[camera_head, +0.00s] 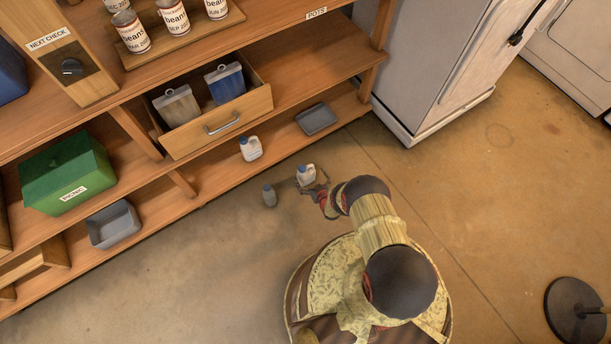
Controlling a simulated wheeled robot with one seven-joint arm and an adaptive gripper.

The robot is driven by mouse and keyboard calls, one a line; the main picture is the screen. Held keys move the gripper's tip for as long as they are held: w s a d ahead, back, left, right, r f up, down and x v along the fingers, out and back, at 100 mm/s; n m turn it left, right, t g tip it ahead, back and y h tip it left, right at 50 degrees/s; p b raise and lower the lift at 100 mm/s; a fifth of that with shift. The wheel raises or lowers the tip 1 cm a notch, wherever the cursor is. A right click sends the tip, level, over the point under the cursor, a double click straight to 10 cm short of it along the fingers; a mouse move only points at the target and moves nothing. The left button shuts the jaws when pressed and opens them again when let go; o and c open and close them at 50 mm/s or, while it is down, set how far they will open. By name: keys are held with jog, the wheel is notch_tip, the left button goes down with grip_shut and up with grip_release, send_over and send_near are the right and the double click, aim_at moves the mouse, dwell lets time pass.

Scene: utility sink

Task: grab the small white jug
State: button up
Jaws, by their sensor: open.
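My gripper (313,186) is open, low down, right at the jug on the floor. Its fingers are small in the picture and partly overlap the jug's lower edge. I cannot tell whether they touch it.
An open drawer (222,125) with two containers juts out above. A grey tray (317,119) lies on the low shelf. A black round stand base (575,312) is at the lower right. The left floor is clear.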

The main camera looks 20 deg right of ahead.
jog(key=b+x, duration=0.1)
jog(key=x, duration=0.1)
jog(key=b+x, duration=0.1)
jog(key=x, duration=0.1)
jog(key=shift+w+a+r, duration=0.1)
jog(key=shift+w+a, duration=0.05)
jog(key=shift+w, duration=0.25)
jog(key=shift+r, duration=0.1)
jog(key=shift+c, duration=0.7)
jog(key=c, duration=1.8)
jog(key=shift+w, duration=0.1)
jog(key=shift+r, duration=0.15)
